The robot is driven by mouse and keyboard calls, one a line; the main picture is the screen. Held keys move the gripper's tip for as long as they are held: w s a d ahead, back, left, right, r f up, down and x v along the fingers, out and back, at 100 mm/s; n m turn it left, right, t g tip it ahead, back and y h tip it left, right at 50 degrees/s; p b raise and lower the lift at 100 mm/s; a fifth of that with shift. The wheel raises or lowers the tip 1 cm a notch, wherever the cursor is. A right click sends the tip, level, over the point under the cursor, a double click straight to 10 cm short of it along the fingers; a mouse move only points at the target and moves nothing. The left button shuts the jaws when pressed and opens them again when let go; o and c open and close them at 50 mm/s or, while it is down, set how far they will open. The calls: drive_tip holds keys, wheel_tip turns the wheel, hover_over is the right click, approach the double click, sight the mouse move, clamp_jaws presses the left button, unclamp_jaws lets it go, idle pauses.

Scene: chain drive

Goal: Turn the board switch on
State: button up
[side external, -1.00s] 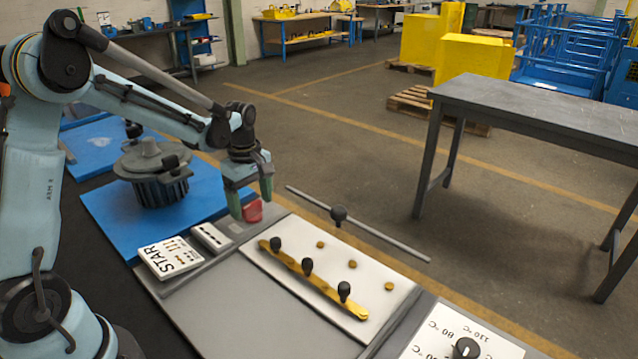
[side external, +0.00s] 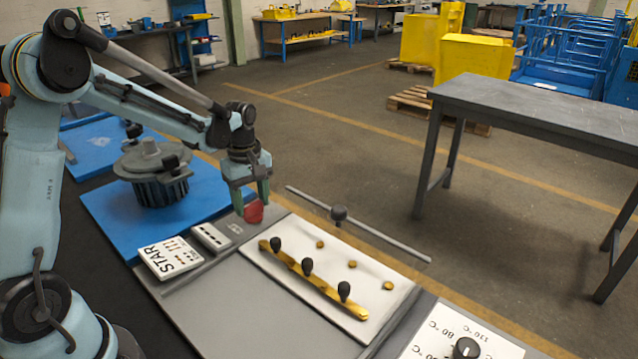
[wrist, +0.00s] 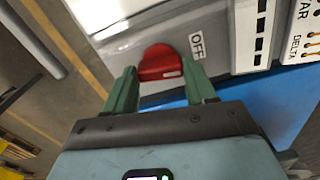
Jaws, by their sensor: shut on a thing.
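The board switch is a red knob (side external: 254,212) at the far left end of the grey board; it also shows in the wrist view (wrist: 160,63). A white "OFF" label (wrist: 197,46) is beside it. My gripper (side external: 251,206) points down at the switch. Its two green fingers stand on either side of the red knob, and it is shut on the knob. In the wrist view my gripper (wrist: 160,72) has the knob between its fingertips. Part of the knob's sides is hidden by the fingers.
A white terminal block (side external: 211,237) and a star/delta plate (side external: 170,257) lie near the switch. A yellow bar with black knobs (side external: 312,279) sits on a white panel. A motor (side external: 152,175) stands on a blue plate. A grey rod (side external: 385,240) runs behind the panel.

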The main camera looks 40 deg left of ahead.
sight(251, 204)
drive_tip(key=m, duration=1.2)
drive_tip(key=shift+m, duration=1.9)
drive_tip(key=o, duration=1)
drive_tip(key=shift+o, duration=0.2)
drive_tip(key=shift+r, duration=0.1)
drive_tip(key=shift+r, duration=3.95)
